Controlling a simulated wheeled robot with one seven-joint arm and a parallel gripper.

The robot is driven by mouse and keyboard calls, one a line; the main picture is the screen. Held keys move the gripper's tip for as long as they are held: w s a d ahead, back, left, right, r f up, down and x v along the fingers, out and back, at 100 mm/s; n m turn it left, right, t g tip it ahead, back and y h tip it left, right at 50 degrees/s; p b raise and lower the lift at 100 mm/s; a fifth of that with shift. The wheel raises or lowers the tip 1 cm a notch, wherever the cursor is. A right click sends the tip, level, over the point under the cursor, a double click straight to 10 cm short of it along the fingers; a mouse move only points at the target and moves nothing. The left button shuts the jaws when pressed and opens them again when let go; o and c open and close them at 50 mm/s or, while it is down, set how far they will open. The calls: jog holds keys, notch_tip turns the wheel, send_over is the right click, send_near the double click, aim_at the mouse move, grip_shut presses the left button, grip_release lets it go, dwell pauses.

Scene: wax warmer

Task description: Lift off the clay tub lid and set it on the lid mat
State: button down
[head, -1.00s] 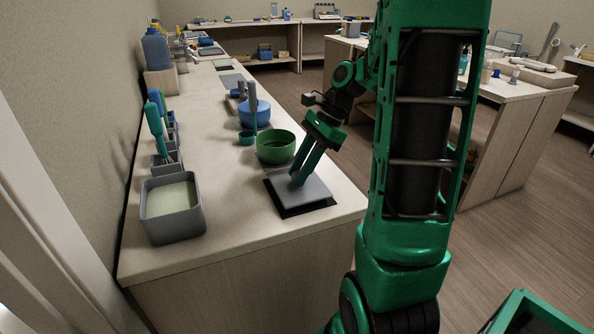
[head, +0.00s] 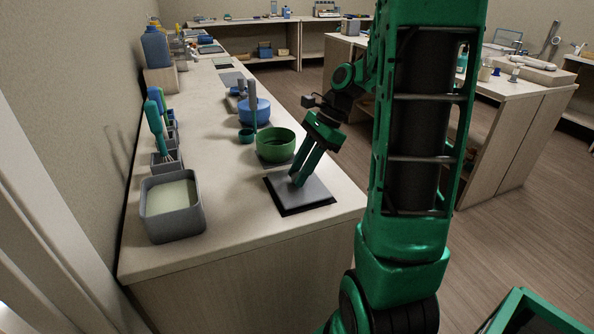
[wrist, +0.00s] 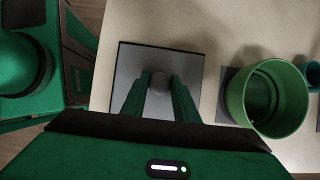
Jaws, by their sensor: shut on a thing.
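The clay tub (head: 172,222) stands open at the near left of the counter, with pale clay showing inside. Its grey square lid (head: 314,194) lies flat over the black lid mat (head: 297,213) near the counter's right edge. A dark rim of the mat shows around the lid in the wrist view, where the lid (wrist: 190,62) sits nearly centred. My gripper (head: 296,182) points down at the lid. In the wrist view its fingers (wrist: 158,86) are shut on the lid's round grey knob (wrist: 158,80). The lid appears to rest on the mat.
A green bowl (head: 275,146) stands just behind the lid on a grey pad. A small teal cup (head: 246,136) and a blue pot (head: 254,112) stand farther back. Grey holders with a whisk (head: 157,132) line the wall. The counter between tub and mat is clear.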

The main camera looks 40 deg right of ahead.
jog(key=shift+f, duration=0.15)
jog(key=c, duration=1.3)
grip_release()
jog(key=shift+d, duration=0.1)
jog(key=v, duration=0.8)
dwell(0.9)
dwell(0.4)
